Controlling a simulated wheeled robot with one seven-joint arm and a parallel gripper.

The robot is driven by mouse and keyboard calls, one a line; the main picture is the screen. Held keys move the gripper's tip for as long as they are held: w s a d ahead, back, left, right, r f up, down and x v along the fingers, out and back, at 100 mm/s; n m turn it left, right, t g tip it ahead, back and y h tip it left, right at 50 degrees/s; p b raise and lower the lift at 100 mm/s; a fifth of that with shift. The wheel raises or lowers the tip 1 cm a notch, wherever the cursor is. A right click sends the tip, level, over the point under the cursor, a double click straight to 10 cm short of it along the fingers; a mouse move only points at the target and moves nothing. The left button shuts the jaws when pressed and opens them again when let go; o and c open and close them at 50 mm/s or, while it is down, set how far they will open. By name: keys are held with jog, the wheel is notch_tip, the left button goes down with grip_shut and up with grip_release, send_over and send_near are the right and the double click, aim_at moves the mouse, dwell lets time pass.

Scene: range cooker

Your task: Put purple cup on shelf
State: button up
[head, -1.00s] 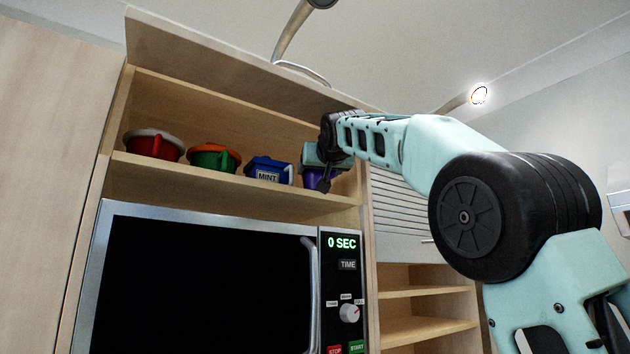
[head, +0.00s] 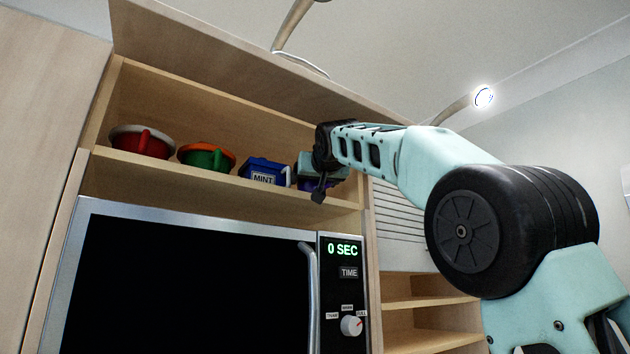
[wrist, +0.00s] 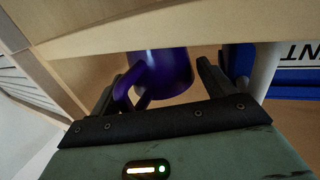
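The purple cup (head: 315,185) is at the right end of the shelf (head: 215,178) above the microwave, mostly hidden behind my gripper (head: 318,190) in the head view. In the wrist view, the purple cup (wrist: 160,72) sits between the two fingers of my gripper (wrist: 160,92), its handle toward the left finger. The fingers are spread, with gaps visible beside the cup, so the gripper looks open. The shelf's front board crosses the picture and hides one end of the cup; whether it rests fully on the shelf is hidden.
A blue MINT box (head: 264,172) stands just left of the cup, close to my gripper. An orange-rimmed green pot (head: 206,158) and a red pot (head: 141,141) stand further left. The microwave (head: 200,280) is below. The cabinet's right wall is close to my gripper.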

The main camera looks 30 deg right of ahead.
jog(key=shift+s+r, duration=0.1)
jog(key=b+v, duration=0.8)
jog(key=v, duration=0.4)
dwell(0.4)
